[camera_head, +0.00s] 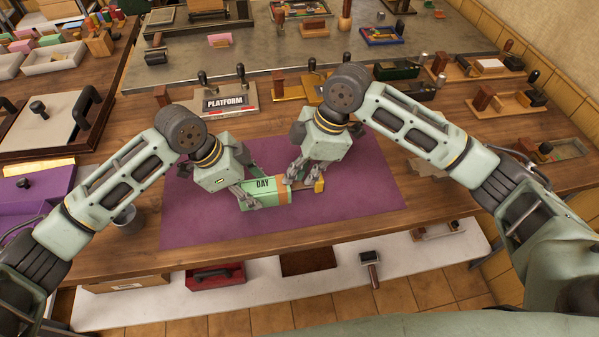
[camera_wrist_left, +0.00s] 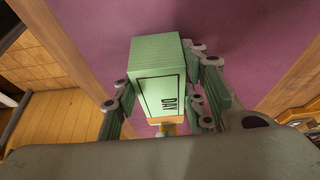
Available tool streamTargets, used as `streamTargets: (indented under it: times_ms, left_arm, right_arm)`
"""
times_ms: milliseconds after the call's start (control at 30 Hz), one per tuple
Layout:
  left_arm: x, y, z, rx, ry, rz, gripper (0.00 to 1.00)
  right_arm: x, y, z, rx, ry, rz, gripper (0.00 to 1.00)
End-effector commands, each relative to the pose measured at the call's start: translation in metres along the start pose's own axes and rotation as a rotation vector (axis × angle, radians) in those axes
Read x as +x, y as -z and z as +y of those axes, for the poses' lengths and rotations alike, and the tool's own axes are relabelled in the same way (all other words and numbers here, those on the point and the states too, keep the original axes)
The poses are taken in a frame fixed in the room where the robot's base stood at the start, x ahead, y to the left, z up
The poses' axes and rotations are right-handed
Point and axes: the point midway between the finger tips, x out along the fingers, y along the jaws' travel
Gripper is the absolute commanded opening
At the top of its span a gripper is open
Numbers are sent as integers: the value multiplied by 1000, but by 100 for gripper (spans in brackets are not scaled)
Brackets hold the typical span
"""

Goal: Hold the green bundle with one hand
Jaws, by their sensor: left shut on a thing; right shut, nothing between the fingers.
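The green bundle (camera_head: 262,194) marked DAY, with an orange band near its right end, is over the purple mat (camera_head: 350,205). My left gripper (camera_head: 246,195) is shut on it, a finger on each side. In the left wrist view the bundle (camera_wrist_left: 156,75) shows its striped end and DAY label between the left gripper's fingers (camera_wrist_left: 160,95). I cannot tell whether the bundle touches the mat. My right gripper (camera_head: 304,180) is shut and empty, just right of the banded end, close to a small yellow piece (camera_head: 319,185).
The PLATFORM plate (camera_head: 226,103) with black knobs stands behind the mat. A metal cup (camera_head: 128,218) is left of the mat. Trays and wooden tools line the table's back and right. The mat's right and front parts are clear.

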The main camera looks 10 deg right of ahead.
Motion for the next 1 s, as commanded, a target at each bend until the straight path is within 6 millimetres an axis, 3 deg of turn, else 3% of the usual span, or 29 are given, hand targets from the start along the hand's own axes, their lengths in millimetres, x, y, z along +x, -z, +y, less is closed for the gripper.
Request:
streamTargets:
  times_ms: [400, 667, 833, 1000]
  left_arm:
    - [1, -3, 0, -3, -1, -7, 16]
    - [1, -3, 0, -3, -1, -7, 16]
    - [1, -3, 0, -3, -1, -7, 16]
    - [1, -3, 0, -3, -1, -8, 16]
  right_arm:
    - [-72, -1, 1, 0, -6, -1, 0]
    - [-97, -2, 0, 17, 0, 2, 0]
    - [-97, -12, 2, 222, 26, 33, 0]
    - [-94, -36, 4, 666, 90, 87, 0]
